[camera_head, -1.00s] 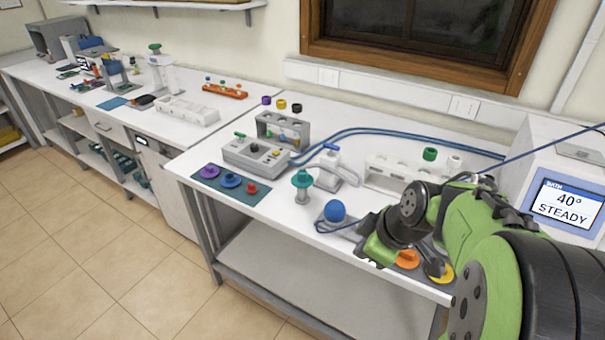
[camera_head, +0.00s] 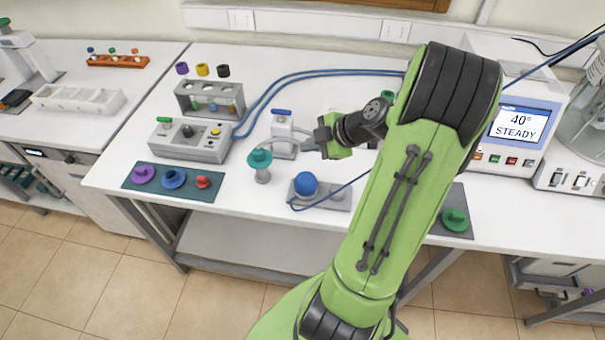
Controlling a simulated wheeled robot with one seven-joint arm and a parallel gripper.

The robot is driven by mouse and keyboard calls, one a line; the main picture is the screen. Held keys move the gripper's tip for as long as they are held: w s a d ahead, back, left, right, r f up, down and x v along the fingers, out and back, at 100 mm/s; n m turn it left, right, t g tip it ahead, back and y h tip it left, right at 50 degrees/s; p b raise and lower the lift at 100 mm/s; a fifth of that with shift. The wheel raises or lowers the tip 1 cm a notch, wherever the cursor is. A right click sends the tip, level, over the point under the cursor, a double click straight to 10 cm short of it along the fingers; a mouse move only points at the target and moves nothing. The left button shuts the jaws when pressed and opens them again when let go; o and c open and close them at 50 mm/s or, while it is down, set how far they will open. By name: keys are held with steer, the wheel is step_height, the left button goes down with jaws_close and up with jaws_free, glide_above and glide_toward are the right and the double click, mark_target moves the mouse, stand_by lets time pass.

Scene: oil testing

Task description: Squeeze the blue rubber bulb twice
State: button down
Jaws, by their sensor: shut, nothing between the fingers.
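The blue rubber bulb (camera_head: 305,183) is a round ball on a small grey base plate (camera_head: 334,197) near the bench's front edge. A thin blue tube runs from it to the right and passes behind my arm. My gripper (camera_head: 312,145) is behind and above the bulb, apart from it, with its fingers pointing left toward the grey stand with the blue top. The fingers are small in the picture and appear shut and empty.
A teal-topped post (camera_head: 261,166) stands left of the bulb. A grey stand with a blue top (camera_head: 283,134) is close by my gripper. A dark mat (camera_head: 133,178) with purple, blue and red knobs lies left. A bath unit (camera_head: 520,125) reads 40° STEADY at right. My arm hides the bench's middle right.

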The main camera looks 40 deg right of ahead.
steer(key=f, duration=0.1)
steer(key=b, duration=0.5)
glide_above(302, 177)
steer(key=s, duration=0.2)
steer(key=f, duration=0.5)
steer(key=d+f, duration=0.1)
steer(key=f, duration=0.1)
steer(key=shift+w+f, duration=0.15)
steer(key=shift+a+f+b, duration=0.1)
steer(key=shift+f+b, duration=0.25)
steer(key=shift+b, duration=0.1)
stand_by(0.6)
steer(key=shift+f+b, duration=0.4)
steer(key=shift+b, duration=0.35)
steer(key=shift+f+b, duration=0.85)
steer(key=shift+b, duration=0.2)
stand_by(0.6)
steer(key=shift+r+p, duration=0.75)
steer(key=shift+r, duration=0.55)
